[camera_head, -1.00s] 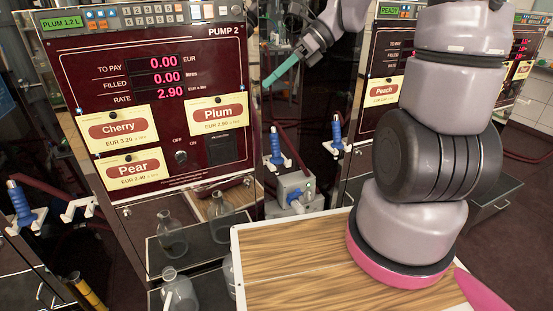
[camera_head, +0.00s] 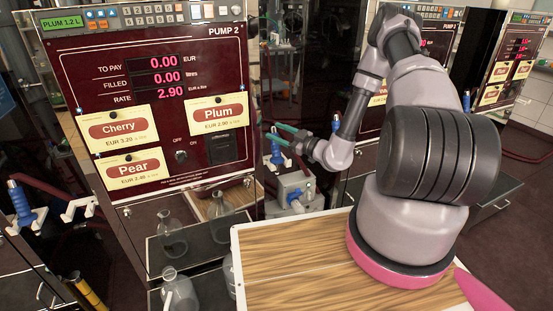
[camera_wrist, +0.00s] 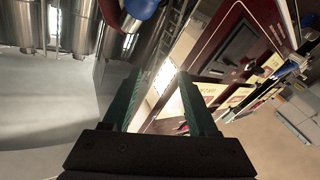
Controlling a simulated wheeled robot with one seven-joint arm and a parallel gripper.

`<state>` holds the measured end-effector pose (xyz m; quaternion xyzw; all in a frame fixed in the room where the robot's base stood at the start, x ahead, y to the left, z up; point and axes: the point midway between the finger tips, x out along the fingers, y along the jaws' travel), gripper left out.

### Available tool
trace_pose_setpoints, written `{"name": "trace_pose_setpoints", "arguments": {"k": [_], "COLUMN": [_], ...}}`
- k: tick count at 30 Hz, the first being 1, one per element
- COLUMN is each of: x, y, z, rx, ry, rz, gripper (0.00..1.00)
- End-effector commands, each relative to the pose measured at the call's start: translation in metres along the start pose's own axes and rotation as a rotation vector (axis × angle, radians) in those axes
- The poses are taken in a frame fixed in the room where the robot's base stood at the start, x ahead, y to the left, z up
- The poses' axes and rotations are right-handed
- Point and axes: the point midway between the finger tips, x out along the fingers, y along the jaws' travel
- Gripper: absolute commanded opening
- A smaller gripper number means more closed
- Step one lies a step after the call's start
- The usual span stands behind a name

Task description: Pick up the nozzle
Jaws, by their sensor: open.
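A blue-handled nozzle (camera_head: 275,153) hangs upright at the right side of pump 2, partly hidden by my green fingers. My gripper (camera_head: 270,131) is open and empty, pointing left in front of this nozzle's upper part in the head view; I cannot tell the gap between them. Another blue nozzle (camera_head: 18,203) sits at the left of pump 2, by a white holder. A third blue nozzle (camera_head: 335,125) shows partly behind my arm. In the wrist view, a blue part (camera_wrist: 141,7) lies at the top edge, beyond the green fingers (camera_wrist: 159,78), with nothing between them.
Pump 2 (camera_head: 95,75) has its panel upright at the left, with Cherry, Plum and Pear labels. Glass bottles (camera_head: 172,240) stand below it. A wooden board (camera_head: 290,265) lies in front of my arm. A grey box (camera_head: 293,190) is under the middle nozzle.

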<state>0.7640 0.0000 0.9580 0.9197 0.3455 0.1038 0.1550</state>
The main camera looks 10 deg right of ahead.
Motion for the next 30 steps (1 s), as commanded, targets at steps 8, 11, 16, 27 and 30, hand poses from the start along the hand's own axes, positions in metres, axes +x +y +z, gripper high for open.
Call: {"name": "trace_pose_setpoints", "arguments": {"k": [8, 11, 16, 27, 30], "x": [-0.029, -0.03, -0.009, 0.029, 0.043], "y": [-0.008, -0.009, -0.004, 0.008, 0.014], "z": [0.08, 0.09, 0.096, 0.102, 0.102], "rx": [0.384, 0.43, 0.441, 0.437, 0.436], "ry": [-0.109, -0.121, -0.123, -0.122, -0.122], "rz": [0.239, 0.273, 0.28, 0.278, 0.277], "gripper": [0.59, 0.59, 0.59, 0.59, 0.59]}}
